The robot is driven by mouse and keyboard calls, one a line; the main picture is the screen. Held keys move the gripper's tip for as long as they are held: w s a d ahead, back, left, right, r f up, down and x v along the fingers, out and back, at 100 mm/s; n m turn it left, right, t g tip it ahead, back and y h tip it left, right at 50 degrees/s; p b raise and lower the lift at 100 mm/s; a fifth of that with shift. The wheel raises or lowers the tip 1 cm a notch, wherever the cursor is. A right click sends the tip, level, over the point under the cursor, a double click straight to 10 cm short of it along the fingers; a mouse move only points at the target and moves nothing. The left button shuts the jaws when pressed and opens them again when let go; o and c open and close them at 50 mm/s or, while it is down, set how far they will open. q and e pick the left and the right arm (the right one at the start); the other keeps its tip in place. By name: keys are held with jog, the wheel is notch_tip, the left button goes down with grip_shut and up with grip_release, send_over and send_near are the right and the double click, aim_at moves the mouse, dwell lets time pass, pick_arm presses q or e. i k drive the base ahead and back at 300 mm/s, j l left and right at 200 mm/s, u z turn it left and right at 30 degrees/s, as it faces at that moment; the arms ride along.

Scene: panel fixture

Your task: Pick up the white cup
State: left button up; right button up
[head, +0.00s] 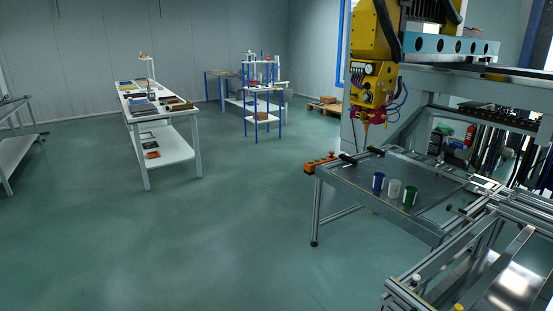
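A white cup (394,188) stands on a grey metal table (430,180) at the right of the head view. It stands in a row between a blue cup (378,182) on its left and a green cup (410,196) on its right. The cups look upright and close together. Neither of my grippers shows in the head view.
A black and orange box (322,163) sits at the table's left corner. A yellow machine (372,85) hangs above the table's back. Aluminium framing (450,245) stands at the lower right. A white workbench (165,113) stands at the back left. The green floor (220,230) between is clear.

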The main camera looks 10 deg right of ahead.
aim_at(395, 185)
jog(key=i+z, duration=0.3)
jog(key=z, duration=0.15)
jog(key=i+j+z, duration=0.15)
jog(key=i+z, duration=0.15)
jog(key=z, duration=0.2)
jog(key=i+j+z, duration=0.25)
jog(key=z, duration=0.2)
jog(key=i+j+z, duration=0.25)
jog(key=z, duration=0.25)
jog(key=j, duration=0.1)
